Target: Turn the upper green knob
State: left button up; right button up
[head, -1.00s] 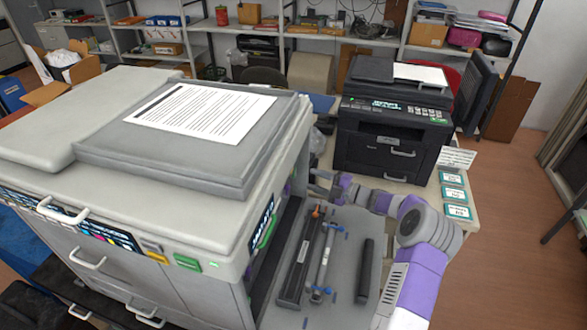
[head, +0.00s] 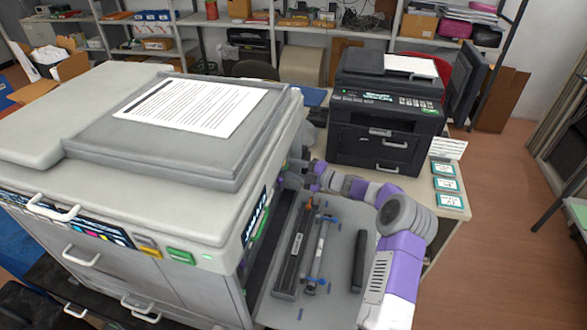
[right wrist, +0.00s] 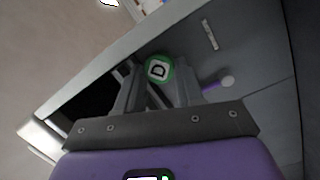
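The green knob (right wrist: 159,69) is round, with a black letter D on a white square. It shows in the right wrist view on the grey side of the copier (head: 200,215). My right gripper (right wrist: 160,70) has its fingers apart, one on each side of the knob, with the tips level with it. I cannot tell whether either finger touches it. In the head view my right gripper (head: 291,170) is at the copier's right side, near its far end, where the knob is largely hidden. My left gripper is not in view.
Below my right arm, a grey tray (head: 335,290) holds dark cartridge parts (head: 295,262) and a black bar (head: 359,262). A black printer (head: 385,120) stands behind.

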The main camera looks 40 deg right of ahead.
jog(key=shift+r+m+g+p, duration=0.3)
jog(key=shift+m+p, duration=0.55)
jog(key=shift+m, duration=0.25)
jog(key=shift+f+m+p, duration=0.15)
jog(key=shift+m+p, duration=0.35)
jog(key=shift+m, duration=0.5)
jog(key=o, duration=0.8)
jog(key=shift+c, duration=0.2)
jog(key=v, duration=0.7)
jog(key=shift+s+d, duration=0.2)
jog(key=shift+s, duration=0.05)
